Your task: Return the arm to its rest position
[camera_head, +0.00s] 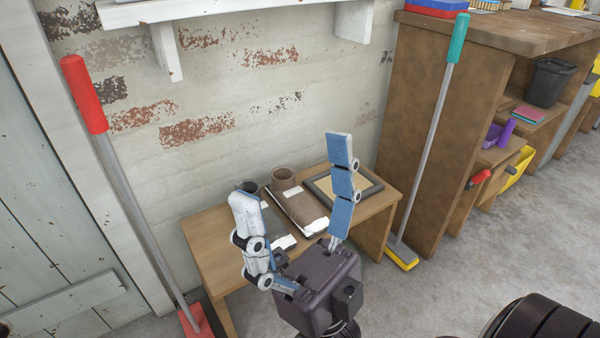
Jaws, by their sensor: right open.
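My right gripper (289,170) is in the middle of the view, with its dark body low and its two blue-and-white fingers pointing up and away. The fingers are spread wide and nothing is held between them. It shows in front of a small wooden table (213,250) and covers part of it. Whether it touches the table or the things on it cannot be told. My left gripper is not in view.
A red-handled broom (130,190) stands left, a teal-handled one (432,140) right, beside a wooden shelf unit (440,110).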

